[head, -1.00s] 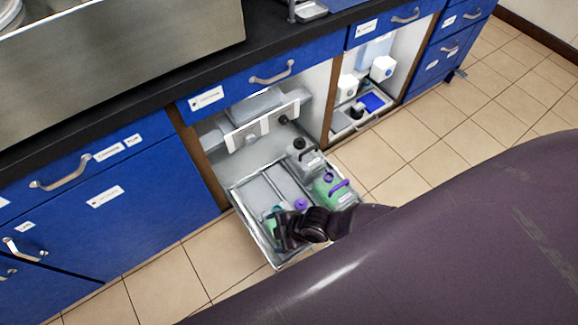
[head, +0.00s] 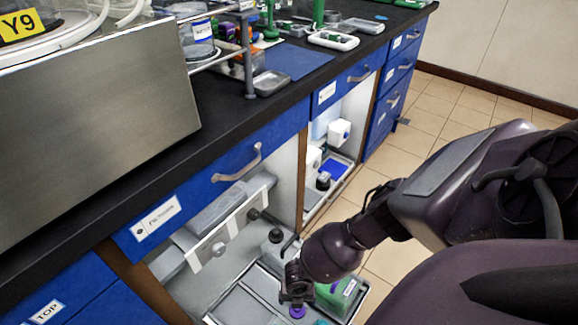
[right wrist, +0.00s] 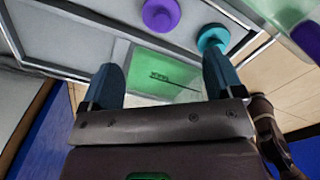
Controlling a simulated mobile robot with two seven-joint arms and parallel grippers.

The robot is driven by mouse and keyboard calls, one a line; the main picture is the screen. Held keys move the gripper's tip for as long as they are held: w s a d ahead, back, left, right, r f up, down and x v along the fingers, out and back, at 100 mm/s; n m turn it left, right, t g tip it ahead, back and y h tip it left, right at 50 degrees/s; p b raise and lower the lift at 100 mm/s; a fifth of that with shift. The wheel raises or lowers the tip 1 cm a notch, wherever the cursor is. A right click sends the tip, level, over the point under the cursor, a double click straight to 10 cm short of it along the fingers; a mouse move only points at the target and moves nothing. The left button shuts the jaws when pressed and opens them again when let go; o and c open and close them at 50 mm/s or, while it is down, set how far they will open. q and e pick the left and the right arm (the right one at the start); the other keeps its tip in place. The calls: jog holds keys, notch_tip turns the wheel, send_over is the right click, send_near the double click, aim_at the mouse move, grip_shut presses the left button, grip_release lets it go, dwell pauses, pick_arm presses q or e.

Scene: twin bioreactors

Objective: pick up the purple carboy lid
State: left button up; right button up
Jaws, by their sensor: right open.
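The purple lid (right wrist: 161,14) lies in the drawer, at the top of the right wrist view, ahead of the fingertips and apart from them. It also shows in the head view (head: 297,312), just below my right gripper (head: 292,288). In the right wrist view that gripper (right wrist: 162,66) is open, with nothing held between its two blue-grey fingers. A teal lid (right wrist: 213,38) lies to the right of the purple one, near the right fingertip. My left gripper is in neither current view.
A pulled-out grey drawer (head: 237,305) surrounds the lids. A green carboy (head: 338,296) stands at its right side, close to my right arm. A green surface with dark lettering (right wrist: 165,68) shows between the fingers. The black counter (head: 225,112) and blue drawer fronts are above.

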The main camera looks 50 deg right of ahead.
aim_at(298, 310)
jog(key=shift+s+f, duration=0.1)
jog(key=shift+f, duration=0.5)
notch_tip(298, 310, down, 4)
jog(key=shift+s+r+b, duration=0.1)
jog(key=shift+r+b, duration=0.1)
jog(key=shift+b, duration=0.8)
jog(key=shift+w+f, duration=0.2)
jog(key=shift+f, duration=0.2)
jog(key=f, duration=0.1)
jog(key=f+b, duration=0.2)
jog(key=f, duration=0.1)
jog(key=shift+s+d, duration=0.2)
jog(key=shift+d, duration=0.05)
jog(key=shift+w+f+b, duration=0.1)
jog(key=shift+f+b, duration=0.4)
jog(key=shift+b, duration=0.1)
pick_arm(q)
jog(key=shift+s+a+n+t, duration=0.1)
jog(key=shift+a+n+t, duration=0.55)
jog(key=shift+t, duration=0.55)
pick_arm(e)
jog(key=shift+w, duration=0.15)
jog(key=shift+c, duration=0.4)
jog(key=c, duration=0.9)
